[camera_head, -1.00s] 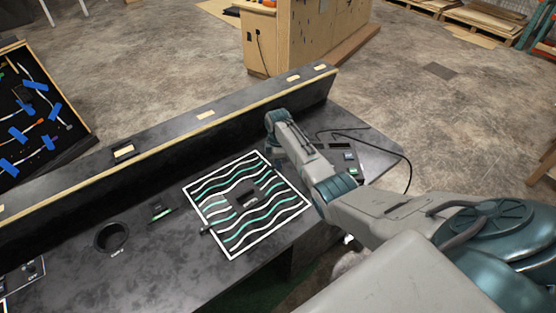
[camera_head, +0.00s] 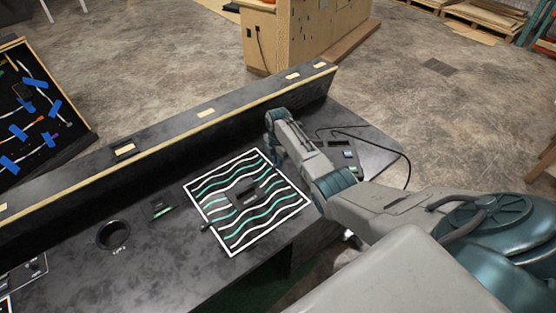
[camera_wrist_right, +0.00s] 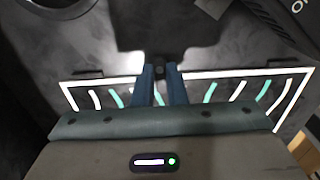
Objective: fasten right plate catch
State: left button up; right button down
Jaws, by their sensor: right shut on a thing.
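The plate (camera_head: 281,214) is a white-bordered panel with wavy white and green stripes, lying on the dark console. My right arm reaches over its right side, and its wrist hides part of that edge in the head view. In the right wrist view, the blue fingers of my right gripper (camera_wrist_right: 160,73) are closed on a small dark knob (camera_wrist_right: 159,69), which I take for the right catch, at the plate's white border. The fingers hide much of it, so I cannot tell how it is turned. Dark tabs sit along the same border, one to the left (camera_wrist_right: 84,73). My left gripper is not in view.
A raised ledge (camera_head: 205,124) runs along the back of the console. A round cup hole (camera_head: 113,235) and a small dark part (camera_head: 160,209) lie left of the plate. A black cable (camera_head: 385,142) curls at the right. The front console surface is bare.

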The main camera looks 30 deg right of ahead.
dwell(0.3)
jog(key=c, duration=1.5)
grip_release()
jog(key=shift+o, duration=0.2)
notch_tip(320, 180, up, 11)
jog(key=b, duration=0.1)
jog(key=shift+b, duration=0.35)
jog(key=shift+f, duration=0.15)
